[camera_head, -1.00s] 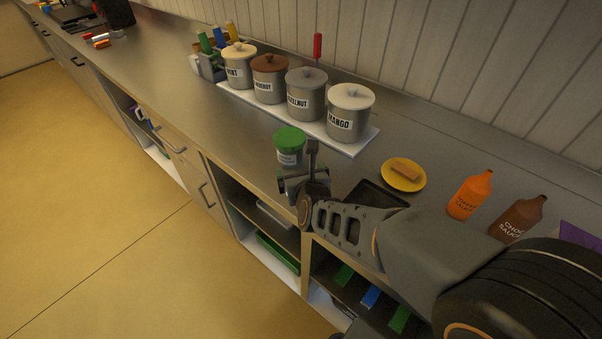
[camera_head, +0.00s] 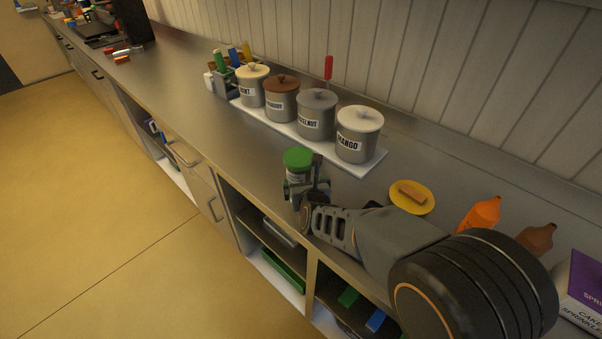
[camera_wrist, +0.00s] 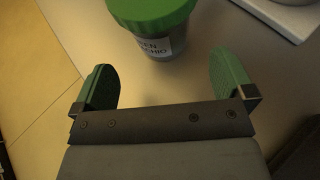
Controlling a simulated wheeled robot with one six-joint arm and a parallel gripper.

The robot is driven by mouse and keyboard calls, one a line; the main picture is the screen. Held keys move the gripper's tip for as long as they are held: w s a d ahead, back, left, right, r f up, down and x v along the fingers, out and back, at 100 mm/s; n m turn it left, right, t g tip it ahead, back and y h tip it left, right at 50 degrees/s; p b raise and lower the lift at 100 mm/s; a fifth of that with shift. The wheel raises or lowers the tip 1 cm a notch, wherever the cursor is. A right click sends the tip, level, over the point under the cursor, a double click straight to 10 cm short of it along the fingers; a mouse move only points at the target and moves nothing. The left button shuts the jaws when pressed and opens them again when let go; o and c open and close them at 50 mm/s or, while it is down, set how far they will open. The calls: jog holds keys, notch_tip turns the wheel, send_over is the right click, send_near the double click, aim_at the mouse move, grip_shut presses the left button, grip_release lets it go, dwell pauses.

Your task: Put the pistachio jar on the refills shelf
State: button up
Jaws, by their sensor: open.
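The pistachio jar (camera_head: 298,164) is a small grey jar with a green lid and a white label, upright on the counter near its front edge. In the wrist view the jar (camera_wrist: 160,42) stands just ahead of my gripper (camera_wrist: 165,88), roughly centred between the two green-padded fingers. The label is partly readable there. My gripper (camera_head: 306,188) is open and empty, and the jar is beyond the fingertips in the wrist view. Below the counter are open shelves (camera_head: 270,235); no refills label is readable.
A white tray (camera_head: 365,168) with several lidded tubs, among them mango (camera_head: 358,140), stands behind the jar. Counter left of the jar is clear.

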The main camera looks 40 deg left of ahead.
aim_at(301, 176)
jog(key=shift+p+x, duration=0.85)
jog(key=shift+x, duration=3)
